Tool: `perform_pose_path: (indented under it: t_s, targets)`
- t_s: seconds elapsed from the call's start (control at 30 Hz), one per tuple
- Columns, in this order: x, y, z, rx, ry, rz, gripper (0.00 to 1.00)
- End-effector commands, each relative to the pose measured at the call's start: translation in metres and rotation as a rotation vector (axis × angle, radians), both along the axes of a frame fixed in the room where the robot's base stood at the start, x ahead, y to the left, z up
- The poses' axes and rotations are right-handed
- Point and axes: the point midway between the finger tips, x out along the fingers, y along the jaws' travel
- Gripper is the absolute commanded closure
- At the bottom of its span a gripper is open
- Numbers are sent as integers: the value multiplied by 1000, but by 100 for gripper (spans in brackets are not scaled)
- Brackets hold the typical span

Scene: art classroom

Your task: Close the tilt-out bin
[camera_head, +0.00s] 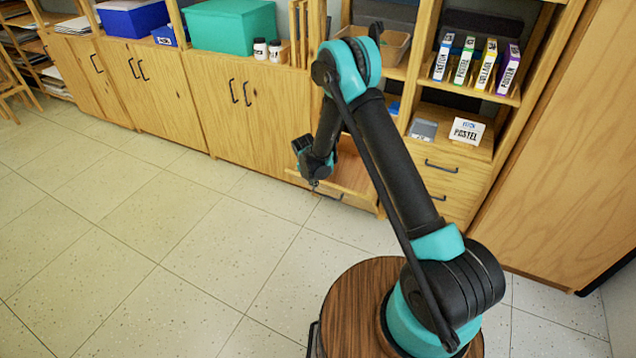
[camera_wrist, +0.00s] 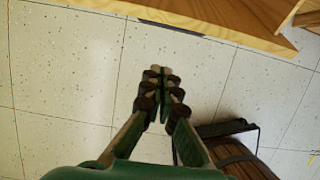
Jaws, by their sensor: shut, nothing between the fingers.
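The tilt-out bin (camera_head: 352,178) in the wooden cabinet is tilted open, its front panel leaning outward low over the floor and its inside showing. A dark bar handle (camera_head: 350,200) is on its front. My gripper (camera_head: 314,184) is at the left part of the bin's front edge in the head view, pointing down; whether it touches cannot be told there. In the wrist view my gripper's fingers (camera_wrist: 161,78) are together and empty above the floor. A wooden edge of the bin (camera_wrist: 215,18) crosses the top of that view, apart from the fingertips.
Closed cabinet doors (camera_head: 225,100) line the wall to the left, with a teal box (camera_head: 232,32) on top. Drawers (camera_head: 450,185) and shelves with colored binders (camera_head: 465,62) are to the right. A tall wooden panel (camera_head: 560,150) stands far right. The tiled floor (camera_head: 150,230) is clear.

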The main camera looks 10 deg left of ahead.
Motion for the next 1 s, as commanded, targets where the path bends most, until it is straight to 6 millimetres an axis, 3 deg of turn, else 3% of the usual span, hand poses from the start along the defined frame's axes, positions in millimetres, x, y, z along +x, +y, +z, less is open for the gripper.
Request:
perform_pose_path:
  t_s: [0.53,0.73,1.0]
  targets:
    - [25,-9,-86,2,-2,-4,100]
    - [46,-17,-68,1,-1,-4,100]
    - [55,-20,-61,2,-1,-3,100]
